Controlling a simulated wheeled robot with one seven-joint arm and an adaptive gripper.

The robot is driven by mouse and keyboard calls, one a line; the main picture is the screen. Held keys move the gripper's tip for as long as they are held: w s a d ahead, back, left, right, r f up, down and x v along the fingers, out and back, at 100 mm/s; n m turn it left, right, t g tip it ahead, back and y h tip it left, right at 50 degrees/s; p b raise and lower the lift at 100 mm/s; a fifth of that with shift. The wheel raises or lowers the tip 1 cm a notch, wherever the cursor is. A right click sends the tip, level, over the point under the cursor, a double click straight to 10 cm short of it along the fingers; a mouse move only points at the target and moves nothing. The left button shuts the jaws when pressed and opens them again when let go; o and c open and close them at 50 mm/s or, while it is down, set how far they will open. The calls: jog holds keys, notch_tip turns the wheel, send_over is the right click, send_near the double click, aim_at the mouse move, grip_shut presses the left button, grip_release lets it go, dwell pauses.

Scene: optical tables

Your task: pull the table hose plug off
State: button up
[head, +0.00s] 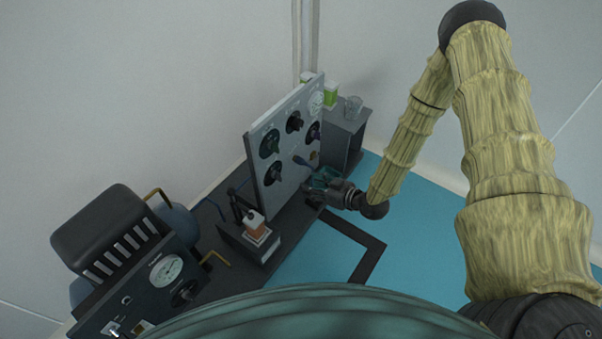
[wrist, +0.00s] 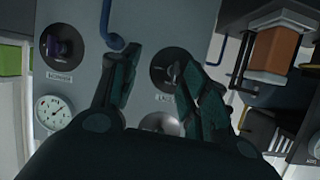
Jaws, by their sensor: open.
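A grey upright panel (head: 285,150) stands on the dark table, with round dials and knobs. A blue hose end (head: 301,161) shows at its face; a blue bent hose (wrist: 108,25) also shows at the top of the wrist view, beyond my left finger. A second blue piece (wrist: 216,52) shows by the panel's right edge there. I cannot tell which one is the table hose plug. My gripper (head: 318,180) is open and empty in front of the panel. In the wrist view its fingers (wrist: 157,72) stand apart before a dark round knob (wrist: 168,70), with no visible grip on it.
An orange block (head: 254,221) sits on a dark stand left of the panel. A black instrument box with a white gauge (head: 166,270) stands at lower left. A grey cabinet (head: 343,140) with a glass is behind right. Blue floor (head: 420,240) is open.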

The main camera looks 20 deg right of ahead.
aim_at(304, 163)
jog(key=w+d+f+n+t+y+b, duration=0.3)
jog(key=w+d+f+n+b, duration=0.25)
jog(key=b, duration=0.55)
jog(key=shift+m, duration=0.85)
jog(key=b+x, duration=0.1)
jog(key=x, duration=0.2)
jog(key=b+x, duration=0.1)
jog(key=x, duration=0.2)
jog(key=r+b+x, duration=0.1)
jog(key=b+x, duration=0.1)
jog(key=x, duration=0.1)
jog(key=shift+w+d, duration=0.2)
jog(key=shift+w, duration=0.35)
jog(key=shift+w+a+r, duration=0.1)
jog(key=shift+w+a, duration=0.15)
jog(key=shift+w, duration=0.1)
grip_shut()
